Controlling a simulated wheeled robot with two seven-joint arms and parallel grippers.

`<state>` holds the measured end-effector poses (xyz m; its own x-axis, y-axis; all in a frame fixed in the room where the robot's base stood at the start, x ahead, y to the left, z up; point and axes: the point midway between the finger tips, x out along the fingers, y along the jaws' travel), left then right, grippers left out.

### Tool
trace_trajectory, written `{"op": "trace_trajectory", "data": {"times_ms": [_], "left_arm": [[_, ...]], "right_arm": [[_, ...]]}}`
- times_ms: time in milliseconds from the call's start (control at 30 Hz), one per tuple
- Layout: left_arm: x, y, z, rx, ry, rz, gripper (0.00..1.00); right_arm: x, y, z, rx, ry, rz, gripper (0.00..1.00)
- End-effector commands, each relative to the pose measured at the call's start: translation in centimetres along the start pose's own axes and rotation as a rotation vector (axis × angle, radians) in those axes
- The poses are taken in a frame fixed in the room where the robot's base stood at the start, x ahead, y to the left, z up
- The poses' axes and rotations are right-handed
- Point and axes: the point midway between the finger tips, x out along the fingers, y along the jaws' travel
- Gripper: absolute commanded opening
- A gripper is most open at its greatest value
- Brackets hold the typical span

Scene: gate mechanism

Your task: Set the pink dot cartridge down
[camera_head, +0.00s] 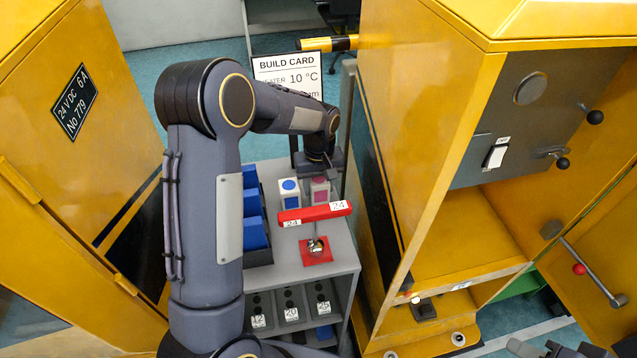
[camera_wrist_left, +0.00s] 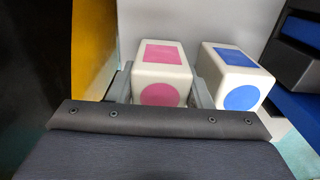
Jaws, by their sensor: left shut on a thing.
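The pink dot cartridge (camera_head: 320,190) is a white block with pink marks, at the back of the grey shelf top (camera_head: 343,254). It fills the middle of the left wrist view (camera_wrist_left: 159,79), between the two fingers.
A red bar (camera_head: 314,212) on a post with a red base (camera_head: 316,251) stands in front of the cartridges. Blue bins (camera_head: 254,232) line the shelf's left side. Yellow cabinets (camera_head: 412,170) flank both sides. A build card (camera_head: 287,72) stands behind.

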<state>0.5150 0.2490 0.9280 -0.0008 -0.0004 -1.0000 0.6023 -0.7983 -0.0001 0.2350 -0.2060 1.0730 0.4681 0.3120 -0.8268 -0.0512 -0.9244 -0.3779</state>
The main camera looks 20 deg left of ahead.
Motion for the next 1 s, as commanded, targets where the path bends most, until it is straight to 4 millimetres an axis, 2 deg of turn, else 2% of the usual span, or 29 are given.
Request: {"op": "trace_trajectory", "data": {"times_ms": [333,367,433,767,867,1000], "left_arm": [[0.4,0.0,0.0,0.000,0.001,0.001,0.18],[0.5,0.0,0.0,0.000,0.001,0.001,0.47],[0.3,0.0,0.0,0.000,0.000,0.001,0.54],[-0.2,0.0,0.0,0.000,0.001,0.001,0.54],[-1.3,0.1,-0.1,-0.001,0.005,0.004,0.54],[-4.1,0.1,-0.1,0.001,0.006,0.005,0.54]], "right_arm": [[0.3,0.1,0.1,0.000,0.000,0.000,0.36],[0.3,0.1,0.1,0.000,0.000,0.000,0.36],[0.2,0.1,0.1,0.000,0.000,0.000,0.36],[-0.1,0.0,-0.1,0.000,0.000,0.000,0.36],[0.2,0.1,0.1,0.000,0.000,0.000,0.36],[0.4,0.2,0.2,0.000,0.000,0.000,0.36]]}}
